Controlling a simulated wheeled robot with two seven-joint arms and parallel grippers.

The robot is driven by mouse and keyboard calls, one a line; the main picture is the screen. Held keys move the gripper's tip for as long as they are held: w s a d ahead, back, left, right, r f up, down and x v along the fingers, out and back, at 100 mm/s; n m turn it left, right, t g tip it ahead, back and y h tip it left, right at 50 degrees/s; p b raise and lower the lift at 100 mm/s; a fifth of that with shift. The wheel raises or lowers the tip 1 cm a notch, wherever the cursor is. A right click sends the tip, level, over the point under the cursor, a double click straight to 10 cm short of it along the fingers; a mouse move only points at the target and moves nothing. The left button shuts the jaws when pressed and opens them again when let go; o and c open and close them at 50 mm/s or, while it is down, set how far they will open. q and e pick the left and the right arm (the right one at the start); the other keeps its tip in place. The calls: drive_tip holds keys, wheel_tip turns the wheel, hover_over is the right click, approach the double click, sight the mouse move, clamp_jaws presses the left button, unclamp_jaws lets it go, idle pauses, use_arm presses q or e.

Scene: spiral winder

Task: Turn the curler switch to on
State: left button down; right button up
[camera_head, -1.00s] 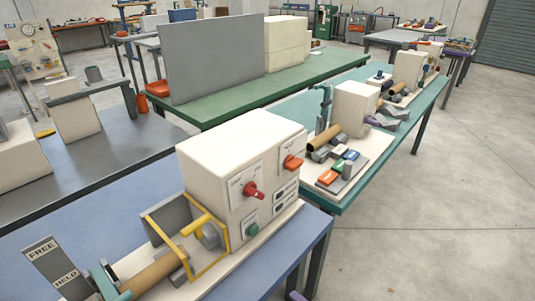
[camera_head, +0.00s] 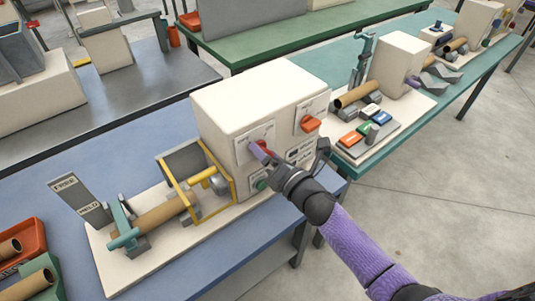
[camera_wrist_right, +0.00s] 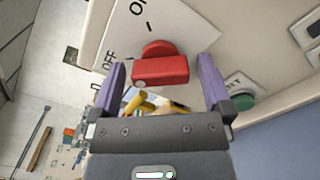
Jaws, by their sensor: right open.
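The machine's cream housing (camera_head: 225,105) stands on the blue bench. Its front has a red rotary switch (camera_head: 262,146) on a white plate and an orange switch (camera_head: 310,123) on a second plate to the right. I cannot read which is named curler. My right gripper (camera_head: 266,155) is at the red switch and partly hides it. In the right wrist view the gripper (camera_wrist_right: 162,72) is open, its purple fingers on either side of the red handle (camera_wrist_right: 160,70), with gaps visible. "OFF" is printed on the plate (camera_wrist_right: 122,45). My left gripper is not in view.
A green button (camera_head: 262,184) sits below the red switch, near my gripper; it also shows in the wrist view (camera_wrist_right: 240,103). A yellow frame (camera_head: 190,203) and a cardboard tube (camera_head: 165,215) lie left of the housing. A teal bench (camera_head: 440,120) stands behind right.

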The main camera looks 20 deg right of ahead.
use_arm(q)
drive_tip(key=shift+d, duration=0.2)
use_arm(e)
drive_tip(key=c, duration=1.2)
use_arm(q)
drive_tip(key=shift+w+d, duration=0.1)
use_arm(e)
drive_tip(key=shift+o, duration=0.2)
